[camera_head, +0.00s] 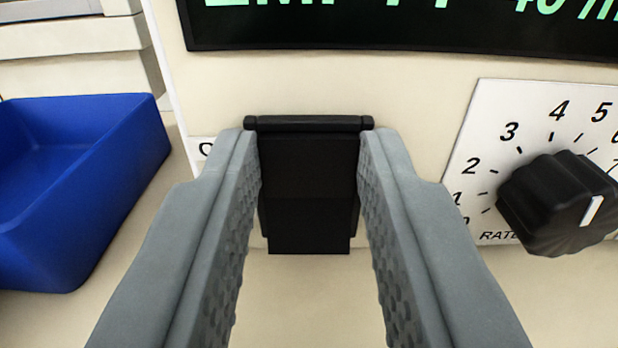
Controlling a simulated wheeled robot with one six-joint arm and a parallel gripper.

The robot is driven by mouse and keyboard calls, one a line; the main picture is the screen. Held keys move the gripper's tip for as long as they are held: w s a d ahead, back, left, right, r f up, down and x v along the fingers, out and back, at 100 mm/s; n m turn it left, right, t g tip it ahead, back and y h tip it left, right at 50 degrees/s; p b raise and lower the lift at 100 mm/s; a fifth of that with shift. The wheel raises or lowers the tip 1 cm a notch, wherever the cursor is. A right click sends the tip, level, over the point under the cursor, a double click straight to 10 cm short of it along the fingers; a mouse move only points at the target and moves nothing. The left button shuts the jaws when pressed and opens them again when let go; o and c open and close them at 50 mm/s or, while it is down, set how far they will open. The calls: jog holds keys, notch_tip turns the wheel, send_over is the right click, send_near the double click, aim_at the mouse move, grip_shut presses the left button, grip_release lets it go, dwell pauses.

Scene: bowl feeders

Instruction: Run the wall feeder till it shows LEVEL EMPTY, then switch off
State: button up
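The feeder's pale panel (330,90) fills the view. Its dark display (400,30) is cut off by the top edge; its green letters look like EMPTY, with a figure like 40 to the right. A black paddle switch (308,190) sits below the display, with a bar across its top. My gripper (308,150) is open, with one grey finger on each side of the switch. The fingertips are close to its sides; I cannot tell whether they touch. A small white label (203,148) is mostly hidden behind the left finger.
A black ribbed rate knob (556,203) with a white mark on its right side is on a numbered white plate (490,110) to the right. An empty-looking blue bin (75,190) stands at the left. Pale stacked shapes (75,45) are behind it.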

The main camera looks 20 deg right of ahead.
jog(key=shift+s+f+t+h, duration=0.1)
jog(key=shift+f+t+h, duration=0.2)
jog(key=shift+t, duration=0.8)
jog(key=shift+s+f+t+h, duration=0.1)
jog(key=shift+f+t+h, duration=0.2)
jog(key=shift+t, duration=0.8)
jog(key=shift+o, duration=0.2)
jog(key=shift+c, duration=0.2)
jog(key=o, duration=1)
jog(key=shift+a+f, duration=0.1)
jog(key=shift+f, duration=0.05)
